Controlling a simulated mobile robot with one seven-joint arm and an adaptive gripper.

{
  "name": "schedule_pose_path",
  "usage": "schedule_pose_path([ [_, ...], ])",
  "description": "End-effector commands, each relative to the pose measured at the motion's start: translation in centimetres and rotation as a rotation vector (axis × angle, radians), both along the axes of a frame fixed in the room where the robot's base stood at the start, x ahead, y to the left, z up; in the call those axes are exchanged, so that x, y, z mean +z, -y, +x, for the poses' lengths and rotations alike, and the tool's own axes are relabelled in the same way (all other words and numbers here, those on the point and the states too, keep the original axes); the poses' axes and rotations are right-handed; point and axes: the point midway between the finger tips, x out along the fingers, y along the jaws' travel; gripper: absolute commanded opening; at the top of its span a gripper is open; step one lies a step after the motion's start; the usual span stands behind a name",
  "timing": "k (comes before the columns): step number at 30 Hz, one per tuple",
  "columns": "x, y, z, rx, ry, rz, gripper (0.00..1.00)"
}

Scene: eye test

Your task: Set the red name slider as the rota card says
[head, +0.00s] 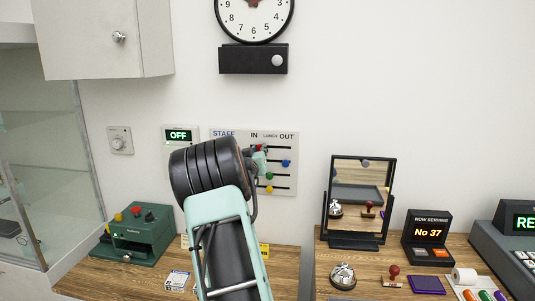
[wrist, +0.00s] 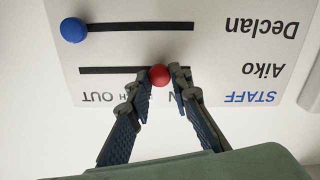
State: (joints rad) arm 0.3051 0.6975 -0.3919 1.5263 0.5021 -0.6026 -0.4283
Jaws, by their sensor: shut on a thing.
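The white staff board (head: 232,150) hangs on the wall, with sliders under STAFF, IN, LUNCH and OUT. It appears upside down in the wrist view (wrist: 225,90). The red knob (wrist: 160,76) sits on the Aiko slot, between the slot's middle and its IN end. My gripper (wrist: 161,82) has its fingertips on either side of the red knob, shut on it. In the head view my gripper (head: 260,158) partly covers the board. The blue knob (wrist: 74,30) is at the OUT end of the Declan slot. I cannot make out a readable rota card.
A mirror (head: 359,180) stands to the right. A wall clock (head: 240,18) hangs above.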

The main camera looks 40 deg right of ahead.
Motion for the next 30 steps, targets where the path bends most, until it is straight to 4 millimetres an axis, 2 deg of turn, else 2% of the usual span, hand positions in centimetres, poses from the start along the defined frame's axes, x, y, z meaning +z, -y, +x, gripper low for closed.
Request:
schedule_pose_path([
  [1,0.0,-0.8,0.9,0.005,0.000,-0.002,0.00],
  [4,-0.1,-1.5,1.9,0.003,-0.001,-0.001,0.00],
  [15,0.1,-2.0,2.4,0.004,0.000,-0.001,0.00],
  [16,0.1,-2.0,2.4,0.005,0.000,-0.001,0.21],
  [20,0.1,-2.0,2.4,0.004,0.000,-0.001,0.35],
  [30,0.0,-1.9,2.2,0.002,-0.001,0.000,0.37],
])
